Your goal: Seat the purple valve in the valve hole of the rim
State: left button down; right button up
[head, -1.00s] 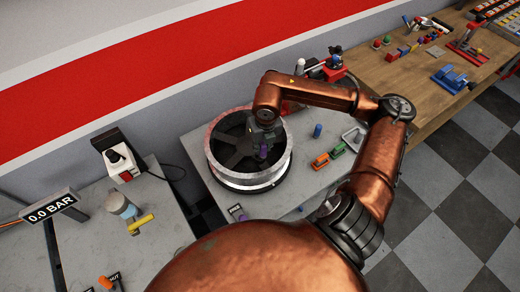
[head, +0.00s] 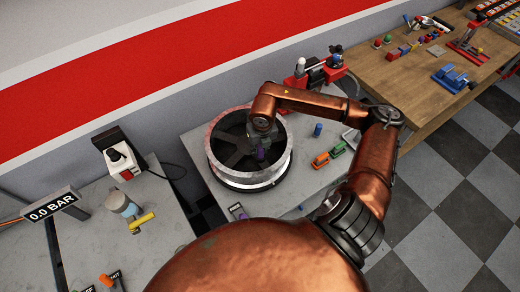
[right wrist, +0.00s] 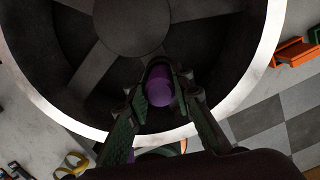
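The rim (head: 222,172) is a silvery ring with dark spokes, lying on the grey table. It also shows in the right wrist view (right wrist: 272,45), filling the upper part. The purple valve (right wrist: 160,84) is between the fingertips of my right gripper (right wrist: 163,96), which is shut on it. In the head view the purple valve (head: 262,155) shows small below my right gripper (head: 262,150), over the inside of the rim. The valve hole cannot be made out, and I cannot tell whether the valve touches the rim. My left gripper is not in view.
Orange (head: 320,160) and green (head: 338,149) toy-like pieces and a blue cylinder (head: 317,129) stand right of the rim. A red machine (head: 315,75) is behind. A left table holds a gauge sign (head: 50,205) and a yellow-handled tool (head: 141,221).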

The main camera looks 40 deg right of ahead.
jog(key=o, duration=0.4)
jog(key=shift+o, duration=0.2)
jog(key=shift+r, duration=0.15)
notch_tip(320, 180, up, 12)
jog(key=s, duration=0.1)
jog(key=shift+s+a, duration=0.2)
jog(key=shift+a, duration=0.05)
dwell(0.5)
